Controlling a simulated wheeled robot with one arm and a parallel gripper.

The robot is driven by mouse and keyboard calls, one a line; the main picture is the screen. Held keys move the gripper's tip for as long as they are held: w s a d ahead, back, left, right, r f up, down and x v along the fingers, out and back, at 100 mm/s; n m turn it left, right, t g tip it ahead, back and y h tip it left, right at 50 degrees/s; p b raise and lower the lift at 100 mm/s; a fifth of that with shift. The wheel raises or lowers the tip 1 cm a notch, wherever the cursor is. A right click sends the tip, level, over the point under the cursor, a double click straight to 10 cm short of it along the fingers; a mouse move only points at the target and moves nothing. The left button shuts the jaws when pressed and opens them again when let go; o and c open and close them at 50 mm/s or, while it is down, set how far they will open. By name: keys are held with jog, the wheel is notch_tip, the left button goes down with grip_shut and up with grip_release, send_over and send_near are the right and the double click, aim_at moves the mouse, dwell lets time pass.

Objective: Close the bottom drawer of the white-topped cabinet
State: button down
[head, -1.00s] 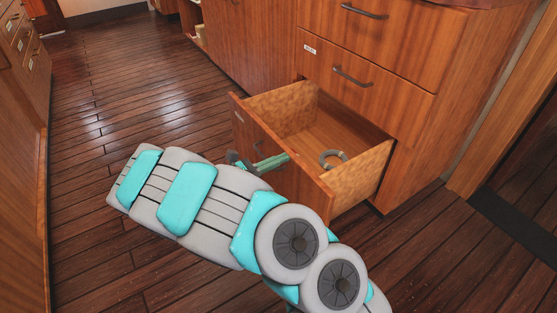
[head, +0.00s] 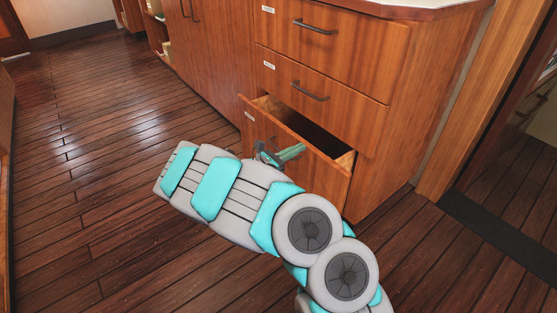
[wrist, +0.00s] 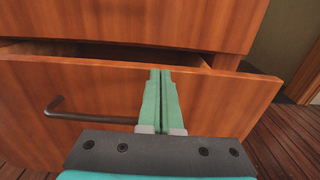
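The white-topped cabinet (head: 385,140) stands at the right in the head view; a strip of its white top (head: 430,8) shows. Its bottom drawer (head: 310,165) is open by a small gap, and the inside is dark. In the wrist view the drawer front (wrist: 235,100) spans the picture, with its dark bar handle (wrist: 85,116) at the left. My gripper (head: 298,150) is at the drawer front; in the wrist view its green fingers (wrist: 161,75) are together, right of the handle, with nothing seen between them. The tips reach the front's upper edge. The ring-like object inside is hidden now.
Two shut drawers with handles (head: 315,27) (head: 309,92) are above the bottom one. A doorway with a dark sill (head: 470,225) is at the right. The wooden floor (head: 90,190) at the left is clear.

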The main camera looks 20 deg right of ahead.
aim_at(308, 143)
jog(key=shift+b+x, duration=0.3)
jog(key=shift+x, duration=2.85)
